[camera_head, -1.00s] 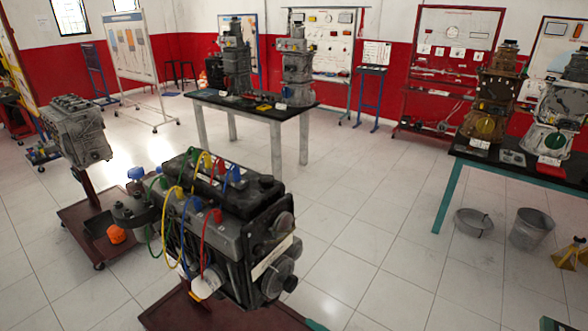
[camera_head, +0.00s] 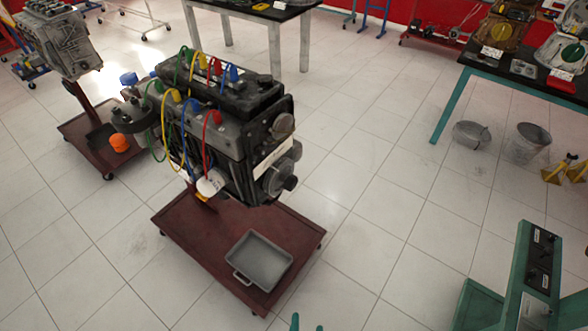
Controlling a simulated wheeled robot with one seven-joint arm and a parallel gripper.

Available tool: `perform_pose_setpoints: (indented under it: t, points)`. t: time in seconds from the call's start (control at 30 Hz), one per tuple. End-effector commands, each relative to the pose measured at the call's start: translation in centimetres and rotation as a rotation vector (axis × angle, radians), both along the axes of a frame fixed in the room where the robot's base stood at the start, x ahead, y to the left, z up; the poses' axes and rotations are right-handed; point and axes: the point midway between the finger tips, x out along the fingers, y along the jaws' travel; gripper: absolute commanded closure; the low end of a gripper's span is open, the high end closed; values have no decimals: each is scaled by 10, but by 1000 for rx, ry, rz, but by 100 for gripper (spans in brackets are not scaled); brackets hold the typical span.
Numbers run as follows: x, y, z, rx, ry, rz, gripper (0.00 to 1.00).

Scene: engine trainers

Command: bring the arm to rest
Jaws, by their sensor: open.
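The rest of my gripper and the arm are below the frame. The tips appear in front of the red-brown engine cart (camera_head: 184,241), with a gap of floor in the picture.
A dark engine (camera_head: 240,150) with coloured cables stands on the cart beside a grey tray (camera_head: 262,262). A teal control stand (camera_head: 537,265) is at lower right. A bucket (camera_head: 527,143) and a basin (camera_head: 471,134) sit by a table. Floor between is clear.

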Motion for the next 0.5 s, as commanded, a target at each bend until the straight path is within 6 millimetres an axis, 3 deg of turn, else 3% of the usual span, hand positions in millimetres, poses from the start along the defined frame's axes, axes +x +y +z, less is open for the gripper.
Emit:
perform_pose_setpoints:
  t: [0.03, 0.2, 0.4, 0.5]
  points:
    - [-15, 3, 13, -56, -16, 21, 40]
    - [-50, 13, 69, -265, -102, 103, 40]
    - [-78, 28, 136, -464, -206, 199, 40]
    - [-86, 34, 159, -525, -244, 231, 40]
